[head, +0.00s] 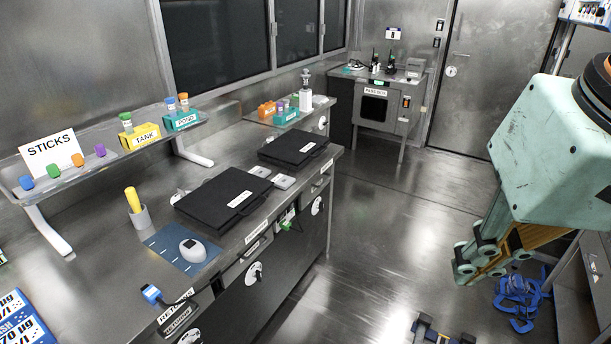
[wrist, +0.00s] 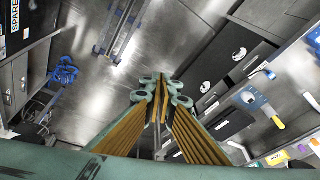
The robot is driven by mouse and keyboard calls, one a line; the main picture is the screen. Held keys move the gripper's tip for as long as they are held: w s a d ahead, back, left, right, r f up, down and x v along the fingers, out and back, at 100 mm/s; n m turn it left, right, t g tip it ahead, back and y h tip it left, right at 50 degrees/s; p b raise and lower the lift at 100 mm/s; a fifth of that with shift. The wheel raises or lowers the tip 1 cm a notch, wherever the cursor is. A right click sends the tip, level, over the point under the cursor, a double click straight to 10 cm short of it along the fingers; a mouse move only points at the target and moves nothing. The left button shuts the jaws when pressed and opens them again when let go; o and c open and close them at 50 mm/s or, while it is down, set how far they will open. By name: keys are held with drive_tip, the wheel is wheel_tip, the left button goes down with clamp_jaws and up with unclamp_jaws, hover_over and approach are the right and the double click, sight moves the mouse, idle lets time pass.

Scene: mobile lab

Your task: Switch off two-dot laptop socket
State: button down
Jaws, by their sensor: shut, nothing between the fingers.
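Two closed black laptops lie on the left bench, a nearer one (head: 215,203) and a farther one (head: 290,152), each with a white label. Two small pale flat units (head: 284,181) lie between them. A socket-like fitting with a green plug (head: 291,225) shows on the bench front below the laptops. Dots and switch positions are too small to tell, so I cannot tell which is the two-dot socket. My gripper (head: 482,267) is at the right of the head view, well apart from the bench. In the wrist view my gripper (wrist: 163,88) is shut and empty.
Blue straps (head: 520,300) lie on the floor at right.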

sight(293, 206)
drive_tip(key=w+a+f+m+y+p, duration=0.1)
drive_tip(key=w+a+m+y, duration=0.2)
drive_tip(key=w, duration=0.8)
drive_tip(key=w+a+f+m+g, duration=0.1)
drive_tip(key=w+a+m, duration=0.1)
drive_tip(key=w+a, duration=0.6)
drive_tip(key=w+a+f+m+y+p, duration=0.1)
drive_tip(key=w+a+m+y, duration=0.15)
drive_tip(key=w, duration=1.05)
drive_tip(key=w+a+f+m+y, duration=0.1)
drive_tip(key=w+a+f+m, duration=0.15)
drive_tip(key=w+f, duration=0.5)
drive_tip(key=w+a+f+m+y, duration=0.1)
drive_tip(key=w+f+m, duration=0.25)
drive_tip(key=w, duration=0.75)
drive_tip(key=w+f+m, duration=0.3)
drive_tip(key=w+f, duration=0.3)
drive_tip(key=f, duration=0.4)
drive_tip(key=w+f+m+t+p, duration=0.1)
drive_tip(key=w+f+m, duration=0.2)
drive_tip(key=w+f, duration=0.4)
drive_tip(key=w+f+m+t+p, duration=0.1)
drive_tip(key=w+f+m, duration=0.2)
drive_tip(key=f, duration=1)
drive_tip(key=w+y, duration=0.1)
drive_tip(key=w, duration=0.2)
drive_tip(key=shift+w+d+f, duration=0.25)
drive_tip(key=shift+w+f, duration=0.05)
drive_tip(key=shift+f, duration=0.05)
drive_tip(key=shift+m, duration=0.25)
